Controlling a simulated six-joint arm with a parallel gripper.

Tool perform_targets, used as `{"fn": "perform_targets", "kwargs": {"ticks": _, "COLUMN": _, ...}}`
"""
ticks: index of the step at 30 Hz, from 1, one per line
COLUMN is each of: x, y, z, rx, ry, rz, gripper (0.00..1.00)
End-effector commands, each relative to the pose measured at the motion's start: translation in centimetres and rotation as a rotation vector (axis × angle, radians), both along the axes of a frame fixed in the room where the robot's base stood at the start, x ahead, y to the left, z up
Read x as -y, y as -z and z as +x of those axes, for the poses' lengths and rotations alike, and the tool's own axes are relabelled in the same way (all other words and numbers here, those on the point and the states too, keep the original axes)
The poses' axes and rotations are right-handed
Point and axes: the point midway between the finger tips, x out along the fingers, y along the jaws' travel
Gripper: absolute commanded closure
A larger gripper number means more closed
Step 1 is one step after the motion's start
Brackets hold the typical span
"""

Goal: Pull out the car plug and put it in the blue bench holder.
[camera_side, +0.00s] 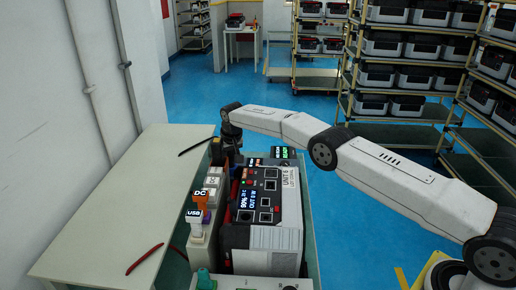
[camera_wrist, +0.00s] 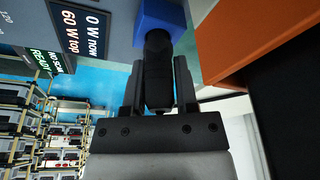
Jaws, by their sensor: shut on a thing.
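My gripper (camera_wrist: 159,75) is shut on the black car plug (camera_wrist: 158,50), which sits between the two fingers in the wrist view. The plug's far end meets the blue bench holder (camera_wrist: 160,20); I cannot tell how far it is inside. In the side view my gripper (camera_side: 228,143) points down at the far end of the row of holders, beside the power unit (camera_side: 265,240). There the gripper and the unit mostly hide the plug and the blue holder (camera_side: 215,150).
Holders labelled USB (camera_side: 194,223) and DC (camera_side: 201,200) line the unit's left side. An orange block (camera_wrist: 245,35) is close on the right in the wrist view. A red cable (camera_side: 145,258) and a dark cable (camera_side: 196,146) lie on the bench (camera_side: 120,225). Loaded racks (camera_side: 400,75) stand behind.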

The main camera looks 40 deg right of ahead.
Motion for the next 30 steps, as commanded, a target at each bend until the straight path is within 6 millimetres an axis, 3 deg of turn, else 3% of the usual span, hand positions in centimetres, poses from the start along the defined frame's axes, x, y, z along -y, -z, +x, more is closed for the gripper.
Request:
{"fn": "perform_targets", "kwargs": {"ticks": 21, "x": 0.00, "y": 1.03, "z": 0.00, "rx": 0.000, "ry": 0.000, "rz": 0.000, "gripper": 1.00}}
{"fn": "perform_targets", "kwargs": {"ticks": 22, "x": 0.00, "y": 1.01, "z": 0.01, "rx": 0.000, "ry": 0.000, "rz": 0.000, "gripper": 0.57}}
{"fn": "perform_targets", "kwargs": {"ticks": 25, "x": 0.00, "y": 1.01, "z": 0.01, "rx": 0.000, "ry": 0.000, "rz": 0.000, "gripper": 0.25}}
{"fn": "perform_targets", "kwargs": {"ticks": 30, "x": 0.00, "y": 0.99, "z": 0.00, "rx": 0.000, "ry": 0.000, "rz": 0.000, "gripper": 0.22}}
